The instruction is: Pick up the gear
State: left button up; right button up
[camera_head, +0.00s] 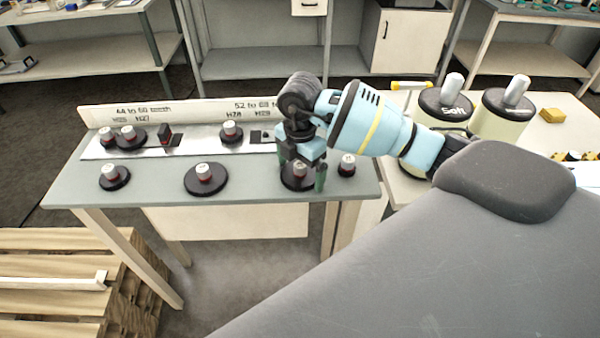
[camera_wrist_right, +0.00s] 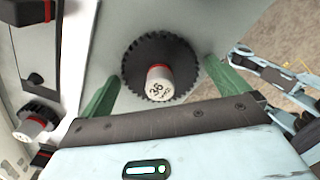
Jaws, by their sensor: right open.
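A black toothed gear with a red band and a silver hub (camera_head: 299,176) lies flat on the grey bench near its front right. In the right wrist view this gear (camera_wrist_right: 137,66) shows with "36" on its hub. My right gripper (camera_head: 302,174) points down over it and partly hides it in the head view. Its green fingers (camera_wrist_right: 159,72) are open, one on each side of the gear, with nothing held between them. I cannot tell whether they touch the gear. My left gripper is not seen in the head view.
Several other gears stand on the grey bench (camera_head: 150,197). One (camera_head: 347,165) is close right of my gripper, another (camera_head: 205,178) is to the left. A labelled white board (camera_head: 190,111) runs along the back. Large rolls (camera_head: 497,118) stand on the right-hand table.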

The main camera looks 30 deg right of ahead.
aim_at(300, 164)
jog(key=shift+c, duration=0.3)
jog(key=c, duration=1.2)
jog(key=shift+r, duration=0.2)
jog(key=shift+r, duration=0.2)
notch_tip(300, 164, up, 3)
jog(key=shift+r, duration=0.1)
jog(key=s+a+r, duration=0.1)
jog(key=s+a, duration=0.9)
jog(key=s, duration=0.2)
jog(key=shift+a+p, duration=0.35)
jog(key=shift+p, duration=0.1)
